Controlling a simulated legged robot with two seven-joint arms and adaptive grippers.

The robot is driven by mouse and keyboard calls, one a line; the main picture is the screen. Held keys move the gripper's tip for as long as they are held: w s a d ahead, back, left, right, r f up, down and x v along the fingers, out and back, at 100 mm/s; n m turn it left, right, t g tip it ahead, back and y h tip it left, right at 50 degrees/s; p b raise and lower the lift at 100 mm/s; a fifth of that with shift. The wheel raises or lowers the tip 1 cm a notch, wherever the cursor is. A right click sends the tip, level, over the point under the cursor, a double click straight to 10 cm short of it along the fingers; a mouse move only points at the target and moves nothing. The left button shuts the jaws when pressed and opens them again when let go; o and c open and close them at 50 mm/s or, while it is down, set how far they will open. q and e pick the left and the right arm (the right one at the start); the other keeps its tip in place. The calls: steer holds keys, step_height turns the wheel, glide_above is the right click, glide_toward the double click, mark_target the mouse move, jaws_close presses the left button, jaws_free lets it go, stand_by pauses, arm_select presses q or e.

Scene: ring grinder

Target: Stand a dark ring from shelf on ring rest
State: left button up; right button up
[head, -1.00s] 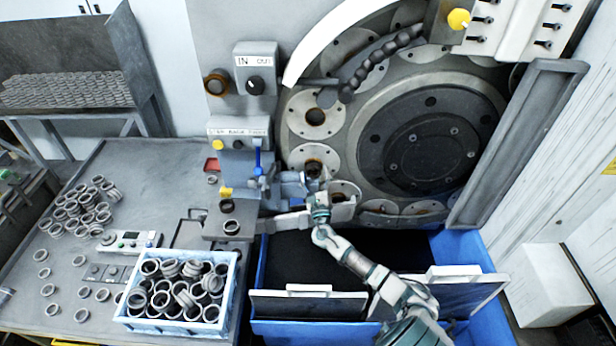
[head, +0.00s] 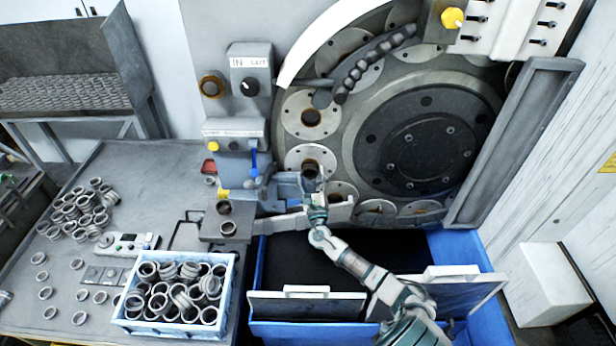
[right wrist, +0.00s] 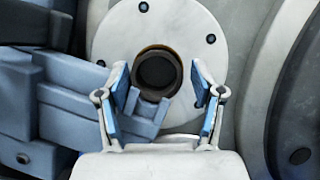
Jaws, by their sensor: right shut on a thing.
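A dark ring (right wrist: 156,74) stands on edge in front of a pale round disc, with its opening facing the right wrist camera. It also shows in the head view (head: 310,168). Its lower edge is at the stepped blue-grey ring rest (right wrist: 135,118); whether it bears on it I cannot tell. My right gripper (right wrist: 160,88) has one blue-padded finger on each side of the ring and is shut on it; the contact is not clear in the picture. My left gripper is out of view.
The grinder's large wheel (head: 420,145) with its pale discs stands close behind the gripper. A blue crate of rings (head: 175,295) and loose rings lie on the table at left. A blue bin with grey flaps (head: 308,303) is below my right arm.

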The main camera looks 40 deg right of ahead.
steer(key=o, duration=0.7)
steer(key=shift+s+d+f, duration=0.2)
steer(key=shift+d+f, duration=0.2)
steer(key=shift+f, duration=0.25)
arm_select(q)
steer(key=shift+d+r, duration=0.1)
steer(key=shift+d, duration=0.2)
arm_select(e)
steer(key=shift+d, duration=0.2)
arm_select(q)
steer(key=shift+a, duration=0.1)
arm_select(e)
steer(key=shift+a, duration=0.3)
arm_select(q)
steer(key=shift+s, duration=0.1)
arm_select(e)
steer(key=shift+o, duration=0.3)
steer(key=shift+d, duration=0.1)
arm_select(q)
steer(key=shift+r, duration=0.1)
arm_select(e)
steer(key=shift+s, duration=0.1)
